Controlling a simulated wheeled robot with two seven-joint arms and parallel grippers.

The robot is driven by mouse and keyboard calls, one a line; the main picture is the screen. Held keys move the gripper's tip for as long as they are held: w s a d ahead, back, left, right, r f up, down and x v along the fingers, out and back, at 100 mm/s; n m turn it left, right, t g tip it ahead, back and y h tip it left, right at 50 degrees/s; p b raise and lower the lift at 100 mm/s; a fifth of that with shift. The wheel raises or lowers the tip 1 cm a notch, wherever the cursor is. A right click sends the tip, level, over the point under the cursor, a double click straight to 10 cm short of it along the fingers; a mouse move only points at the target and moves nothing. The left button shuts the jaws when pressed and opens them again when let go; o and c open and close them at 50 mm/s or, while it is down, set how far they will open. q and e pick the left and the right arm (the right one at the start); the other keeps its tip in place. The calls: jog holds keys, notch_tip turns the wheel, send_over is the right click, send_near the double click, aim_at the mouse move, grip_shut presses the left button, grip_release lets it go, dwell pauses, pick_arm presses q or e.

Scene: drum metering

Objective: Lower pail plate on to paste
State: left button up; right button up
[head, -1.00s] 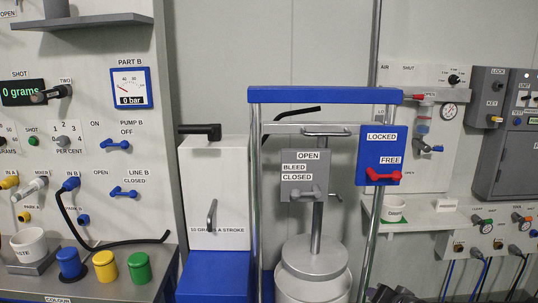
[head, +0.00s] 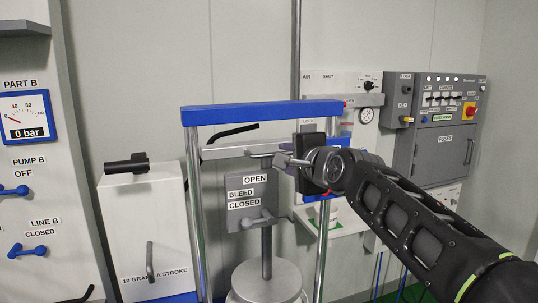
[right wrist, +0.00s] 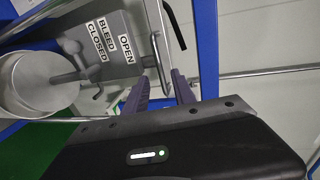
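The pail plate (head: 267,280) is a grey round disc on a vertical grey rod, low inside the blue-topped press frame (head: 262,112); its underside and the paste are hidden. The rod rises to a grey crossbar (head: 226,152) with a bar handle. A grey valve plate marked OPEN, BLEED, CLOSED (head: 252,200) hangs below the crossbar; its lettering also shows in the right wrist view. My right gripper (head: 284,162) is at the crossbar's handle. In the right wrist view its fingers (right wrist: 160,92) are apart, with the handle at or between their tips; contact is unclear. My left gripper is out of view.
The frame's steel posts (head: 197,220) flank the plate. A white pump box marked 10 GRAM A STROKE (head: 145,240) stands to the left. A shelf with an air panel (head: 345,95) and a grey control box (head: 438,150) are on the right, partly behind my arm.

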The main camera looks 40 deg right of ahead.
jog(key=shift+d, duration=0.1)
jog(key=p+x, duration=0.2)
jog(key=x, duration=0.5)
jog(key=shift+w+d+f, duration=0.1)
jog(key=shift+w, duration=0.3)
jog(key=shift+c, duration=0.3)
grip_shut()
dwell(0.9)
